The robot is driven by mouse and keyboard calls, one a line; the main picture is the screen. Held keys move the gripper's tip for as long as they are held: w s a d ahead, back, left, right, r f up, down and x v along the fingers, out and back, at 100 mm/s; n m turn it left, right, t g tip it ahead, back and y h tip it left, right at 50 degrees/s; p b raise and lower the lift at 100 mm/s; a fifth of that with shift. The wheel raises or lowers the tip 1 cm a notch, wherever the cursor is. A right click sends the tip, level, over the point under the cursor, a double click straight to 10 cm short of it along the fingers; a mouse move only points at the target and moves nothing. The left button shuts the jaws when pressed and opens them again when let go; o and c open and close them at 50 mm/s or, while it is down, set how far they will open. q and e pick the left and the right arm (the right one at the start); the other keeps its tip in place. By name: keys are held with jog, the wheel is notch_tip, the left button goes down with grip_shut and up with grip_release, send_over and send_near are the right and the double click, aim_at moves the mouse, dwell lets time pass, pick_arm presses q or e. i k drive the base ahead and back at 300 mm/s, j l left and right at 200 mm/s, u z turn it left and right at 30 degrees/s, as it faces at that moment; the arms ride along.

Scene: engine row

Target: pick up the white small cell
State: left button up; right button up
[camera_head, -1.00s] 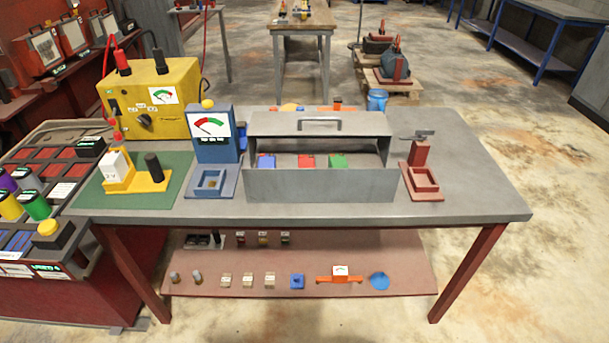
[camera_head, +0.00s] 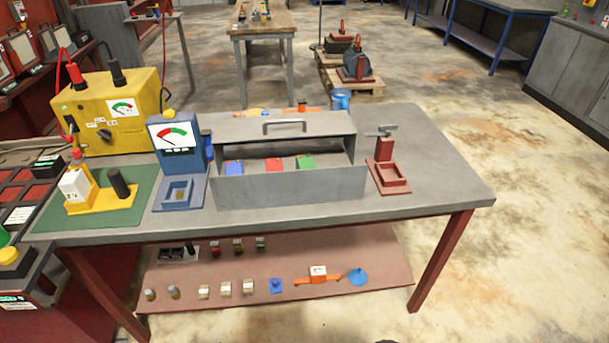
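Several small whitish cells stand in a row on the lower shelf under the table, among them a left one (camera_head: 204,291), a middle one (camera_head: 225,289) and a right one (camera_head: 248,287). A larger white block (camera_head: 75,185) sits on a yellow stand (camera_head: 105,202) on the green mat at the table's left. I cannot tell from their faces which one is the white small cell. Neither of my grippers is in view.
The grey table (camera_head: 440,180) carries a yellow meter box (camera_head: 105,110), a blue gauge (camera_head: 178,145), a grey toolbox (camera_head: 290,188) and a red stand (camera_head: 388,178). The shelf (camera_head: 375,250) also holds an orange gauge (camera_head: 318,273) and a blue disc (camera_head: 358,276). Floor at right is clear.

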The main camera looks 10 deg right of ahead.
aim_at(75, 185)
jog(key=i+j+z, duration=0.25)
jog(key=j, duration=0.15)
jog(key=i+j+z, duration=0.1)
jog(key=j+z, duration=0.15)
jog(key=j, duration=0.2)
jog(key=i+j+z, duration=0.1)
jog(key=j+z, duration=0.15)
jog(key=j, duration=0.2)
jog(key=i+j+z, duration=0.1)
jog(key=j+z, duration=0.15)
jog(key=j, duration=0.2)
jog(key=u, duration=1.9)
jog(key=k+l+u, duration=0.15)
jog(key=k+l, duration=0.15)
jog(key=k+l+u, duration=0.15)
jog(key=k, duration=0.3)
